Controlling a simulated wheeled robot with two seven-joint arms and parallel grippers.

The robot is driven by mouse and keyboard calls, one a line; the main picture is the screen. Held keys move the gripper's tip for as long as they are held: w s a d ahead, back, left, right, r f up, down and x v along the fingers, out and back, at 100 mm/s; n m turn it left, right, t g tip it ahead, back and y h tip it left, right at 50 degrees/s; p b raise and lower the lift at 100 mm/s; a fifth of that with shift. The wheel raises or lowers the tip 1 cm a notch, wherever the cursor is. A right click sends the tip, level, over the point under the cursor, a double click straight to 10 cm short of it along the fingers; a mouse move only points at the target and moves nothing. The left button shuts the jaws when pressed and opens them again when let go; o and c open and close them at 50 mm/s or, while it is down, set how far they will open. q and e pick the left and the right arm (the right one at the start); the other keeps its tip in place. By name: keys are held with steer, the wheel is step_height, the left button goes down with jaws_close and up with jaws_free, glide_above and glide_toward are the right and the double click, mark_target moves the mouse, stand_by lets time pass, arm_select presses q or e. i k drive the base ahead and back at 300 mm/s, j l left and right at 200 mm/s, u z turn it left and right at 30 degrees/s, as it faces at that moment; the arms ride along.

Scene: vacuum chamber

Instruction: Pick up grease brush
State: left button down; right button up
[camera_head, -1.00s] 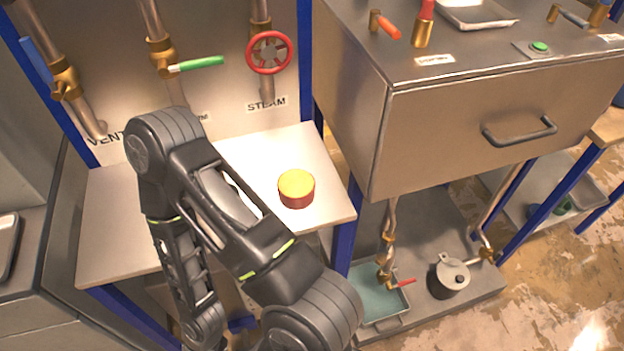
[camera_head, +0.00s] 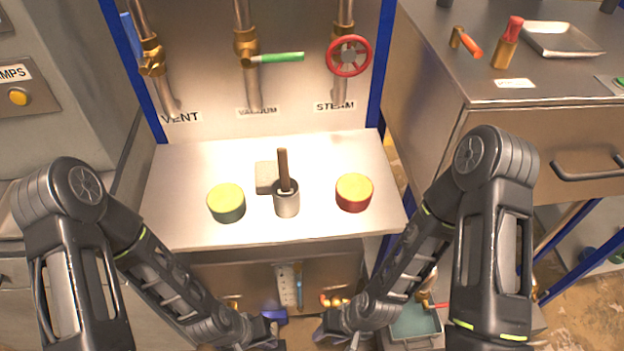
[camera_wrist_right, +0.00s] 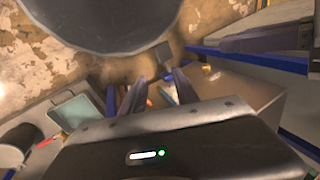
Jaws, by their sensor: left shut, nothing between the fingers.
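The grease brush (camera_head: 283,165) stands upright in a small metal cup (camera_head: 287,204) in the middle of the steel shelf. Only its brown handle shows; its lower end is hidden in the cup. My left gripper (camera_head: 270,331) is low in the head view, below the shelf's front edge, shut and empty. My right gripper (camera_head: 328,326) is also low, to the right of the left one, away from the brush. In the right wrist view its two fingers (camera_wrist_right: 158,92) stand apart with nothing held between them.
A yellow-topped green tin (camera_head: 227,204) stands left of the cup, a yellow-topped red tin (camera_head: 354,192) right of it. A grey block (camera_head: 266,178) lies behind. Pipes with a green lever (camera_head: 275,58) and red wheel (camera_head: 349,55) rise behind the shelf (camera_head: 180,228).

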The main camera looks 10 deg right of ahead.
mark_target(286, 191)
steer(key=k+l+u, duration=0.15)
steer(key=u, duration=0.95)
steer(key=k+j+u, duration=0.1)
steer(key=k+u, duration=0.15)
steer(key=k+j+u, duration=0.25)
steer(key=k, duration=0.25)
steer(key=k+j+u, duration=0.1)
steer(key=k+u, duration=0.15)
steer(key=k+j, duration=0.15)
steer(key=k, duration=0.2)
steer(key=i+l, duration=0.1)
steer(key=l, duration=0.2)
steer(key=i+l, duration=0.15)
steer(key=l, duration=0.1)
